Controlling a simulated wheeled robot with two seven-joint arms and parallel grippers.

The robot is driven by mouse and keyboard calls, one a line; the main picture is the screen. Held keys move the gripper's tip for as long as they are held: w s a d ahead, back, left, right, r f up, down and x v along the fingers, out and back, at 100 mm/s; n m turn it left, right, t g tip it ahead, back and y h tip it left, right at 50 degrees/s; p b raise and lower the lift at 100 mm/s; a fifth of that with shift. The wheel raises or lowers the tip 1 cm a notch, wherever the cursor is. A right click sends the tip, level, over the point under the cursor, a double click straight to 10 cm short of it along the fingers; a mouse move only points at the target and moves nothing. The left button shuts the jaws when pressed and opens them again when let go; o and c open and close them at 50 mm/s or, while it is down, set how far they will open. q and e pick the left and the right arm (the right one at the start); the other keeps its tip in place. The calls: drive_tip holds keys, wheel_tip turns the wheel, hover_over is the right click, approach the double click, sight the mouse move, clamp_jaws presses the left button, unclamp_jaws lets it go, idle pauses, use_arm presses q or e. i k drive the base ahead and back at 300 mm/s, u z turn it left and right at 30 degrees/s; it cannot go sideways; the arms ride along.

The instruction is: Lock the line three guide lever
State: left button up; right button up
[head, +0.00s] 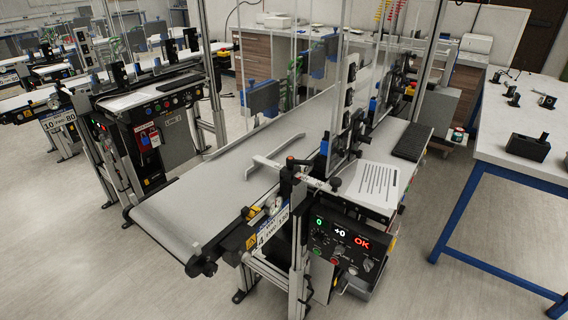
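A belt conveyor (220,185) fills the middle of the head view; I see no line number that I can read on it. A pale angled guide bar (268,158) lies across its belt. At the belt's right edge is a small dark lever with an orange part (291,161), beside the guide's clamp and rod (318,183). The lever looks roughly level; I cannot tell if it is locked. Neither of my grippers is in view.
A control box (345,250) with a lit green 0, +0 and red OK hangs at the conveyor's near end. Another conveyor (150,95) marked LINE 2 stands to the left. A white table with blue legs (510,180) is at right. Floor in front is clear.

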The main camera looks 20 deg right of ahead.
sight(291, 161)
drive_tip(key=u, duration=0.3)
drive_tip(key=k, duration=0.4)
drive_tip(key=u, duration=0.75)
drive_tip(key=i, duration=0.35)
drive_tip(key=z, duration=1.05)
drive_tip(key=i, duration=0.75)
drive_tip(key=z, duration=0.65)
